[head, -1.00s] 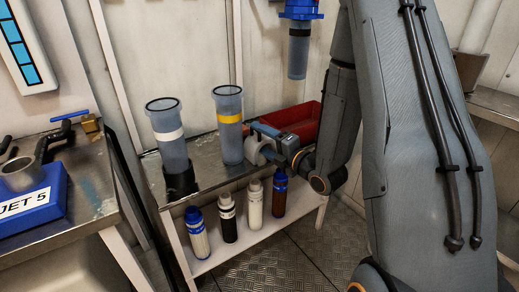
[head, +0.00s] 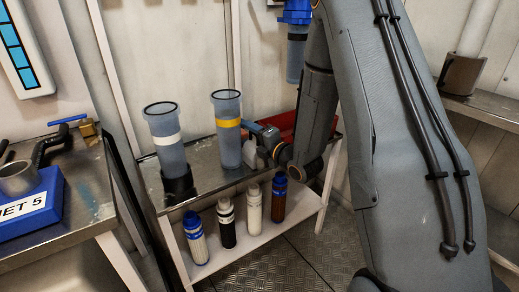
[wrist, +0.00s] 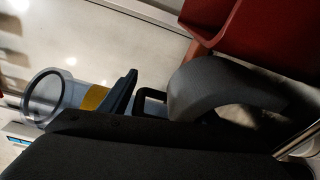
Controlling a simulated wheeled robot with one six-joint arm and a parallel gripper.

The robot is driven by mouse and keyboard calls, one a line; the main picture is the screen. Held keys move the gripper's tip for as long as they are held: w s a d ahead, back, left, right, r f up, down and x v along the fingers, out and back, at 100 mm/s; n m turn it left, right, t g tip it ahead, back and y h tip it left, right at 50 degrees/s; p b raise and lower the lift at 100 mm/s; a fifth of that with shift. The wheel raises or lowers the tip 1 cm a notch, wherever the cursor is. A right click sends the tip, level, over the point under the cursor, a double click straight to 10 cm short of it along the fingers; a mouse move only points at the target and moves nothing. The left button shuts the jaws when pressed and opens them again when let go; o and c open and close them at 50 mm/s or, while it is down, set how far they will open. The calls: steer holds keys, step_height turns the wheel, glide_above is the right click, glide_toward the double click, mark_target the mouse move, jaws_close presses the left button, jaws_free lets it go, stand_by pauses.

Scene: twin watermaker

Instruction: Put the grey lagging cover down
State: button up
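The grey lagging cover (wrist: 215,88) is a curved, arch-shaped shell, large in the wrist view beside the red bin. In the head view the cover (head: 250,156) shows as a small pale shape above the metal bench (head: 207,180), just right of the yellow-banded clear housing. My gripper (head: 262,138) is at the cover and appears shut on it, though the fingertips are partly hidden. In the wrist view a dark finger (wrist: 150,100) meets the cover's left end. Whether the cover touches the bench is unclear.
The yellow-banded housing (head: 228,145) stands close left of the cover; a white-banded housing (head: 168,150) stands farther left. The red bin (head: 281,125) is behind my gripper. Several bottles stand on the lower shelf (head: 255,236). A brown half-shell (head: 461,76) sits by a pipe at right.

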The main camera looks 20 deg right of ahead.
steer(key=c, duration=1.1)
steer(key=shift+r, duration=0.1)
steer(key=shift+s+d+r, duration=0.1)
steer(key=shift+s+r, duration=0.15)
steer(key=shift+r, duration=0.15)
step_height(320, 180, up, 7)
steer(key=p, duration=0.1)
steer(key=s+a+f+p+v, duration=0.1)
steer(key=p+v, duration=0.5)
steer(key=v, duration=1.3)
steer(key=shift+a+f, duration=0.35)
steer(key=shift+f, duration=0.2)
steer(key=shift+r, duration=0.1)
